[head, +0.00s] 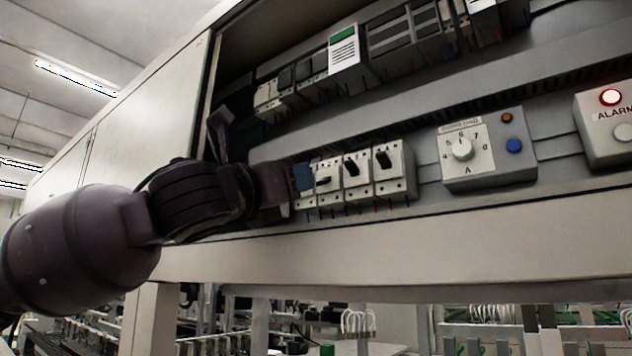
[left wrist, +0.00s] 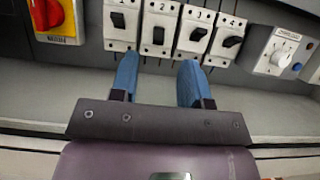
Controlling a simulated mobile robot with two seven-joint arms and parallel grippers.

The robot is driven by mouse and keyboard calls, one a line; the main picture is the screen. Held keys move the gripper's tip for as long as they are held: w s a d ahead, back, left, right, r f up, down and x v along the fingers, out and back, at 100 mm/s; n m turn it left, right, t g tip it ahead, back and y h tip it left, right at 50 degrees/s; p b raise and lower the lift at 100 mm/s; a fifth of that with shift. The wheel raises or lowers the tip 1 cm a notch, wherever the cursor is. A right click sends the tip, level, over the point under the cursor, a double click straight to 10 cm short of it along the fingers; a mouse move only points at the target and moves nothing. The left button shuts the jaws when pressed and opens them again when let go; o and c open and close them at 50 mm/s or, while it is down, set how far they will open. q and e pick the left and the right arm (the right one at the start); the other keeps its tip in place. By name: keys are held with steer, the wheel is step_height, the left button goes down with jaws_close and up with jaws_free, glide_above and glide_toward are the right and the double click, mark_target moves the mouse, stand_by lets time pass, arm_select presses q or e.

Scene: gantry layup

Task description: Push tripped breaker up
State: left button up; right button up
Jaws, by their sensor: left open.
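A row of white breakers numbered 1 to 4 shows in the left wrist view. Breaker 2 (left wrist: 158,39) has its black lever lower than the levers of breaker 1 (left wrist: 118,22), breaker 3 (left wrist: 197,36) and breaker 4 (left wrist: 229,45). In the head view, breaker 2 (head: 324,187) shows just right of my fingertips, and breaker 1 is mostly hidden behind them. My left gripper (left wrist: 159,62) is open and empty, its blue fingers apart just below breaker 2 in the picture; it also shows in the head view (head: 302,178). Contact cannot be told. My right gripper is out of view.
A dial box (head: 489,148) with a blue button and an alarm box (head: 606,122) with a lit red lamp are right of the breakers. A red rotary switch (left wrist: 46,13) is left of them. The cabinet's front sill (head: 440,232) runs below.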

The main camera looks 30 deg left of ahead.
mark_target(320, 183)
arm_select(q)
steer(key=w, duration=0.3)
steer(key=w+p, duration=0.1)
steer(key=w, duration=0.1)
steer(key=shift+w+d+r, duration=0.15)
steer(key=shift+d+r, duration=0.15)
steer(key=shift+d, duration=0.1)
steer(key=shift+x, duration=0.75)
jaws_close()
